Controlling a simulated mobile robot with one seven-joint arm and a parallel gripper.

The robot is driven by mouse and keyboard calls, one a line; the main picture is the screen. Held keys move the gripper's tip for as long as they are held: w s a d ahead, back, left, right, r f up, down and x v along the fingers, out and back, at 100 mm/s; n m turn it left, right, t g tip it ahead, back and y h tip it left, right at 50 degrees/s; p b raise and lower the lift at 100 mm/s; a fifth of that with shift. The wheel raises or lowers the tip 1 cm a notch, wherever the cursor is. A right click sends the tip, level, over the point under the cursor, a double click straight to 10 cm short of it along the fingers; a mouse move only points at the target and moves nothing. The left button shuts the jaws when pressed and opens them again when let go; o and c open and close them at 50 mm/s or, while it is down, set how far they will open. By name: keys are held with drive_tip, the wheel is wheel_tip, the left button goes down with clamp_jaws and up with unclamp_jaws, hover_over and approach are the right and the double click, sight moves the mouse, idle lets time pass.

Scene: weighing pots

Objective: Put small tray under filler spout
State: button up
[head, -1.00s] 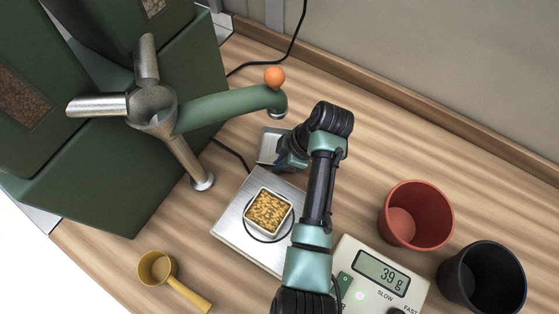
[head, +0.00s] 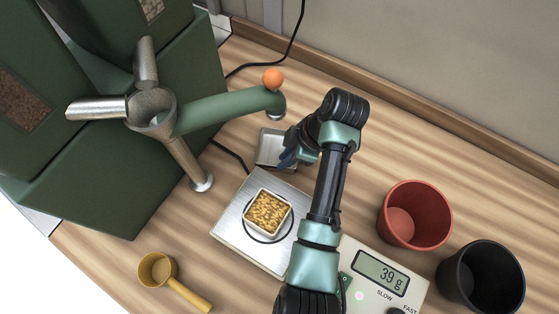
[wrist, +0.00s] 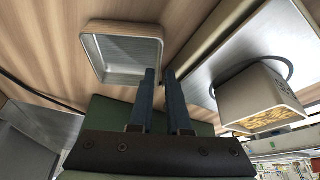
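The small tray (head: 268,149) is a square, grey metal tray on the wooden bench. In the head view it appears just below the end of the green filler spout (head: 277,110); I cannot tell whether it is directly underneath. In the wrist view the tray (wrist: 122,55) lies left of my fingertips and looks empty. My gripper (head: 286,158) is low at the tray's right side in the head view. Contact with the tray is unclear.
A dish of grain (head: 267,212) stands on the scale plate (head: 232,232); the scale display (head: 380,272) reads 39 g. A red pot (head: 416,215), a black pot (head: 482,280) and a yellow scoop (head: 160,270) stand around. The green filler machine (head: 110,190) fills the left.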

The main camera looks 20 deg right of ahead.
drive_tip(key=p+v, duration=0.2)
drive_tip(key=v, duration=0.5)
drive_tip(key=shift+r, duration=0.4)
drive_tip(key=shift+s+d, duration=0.1)
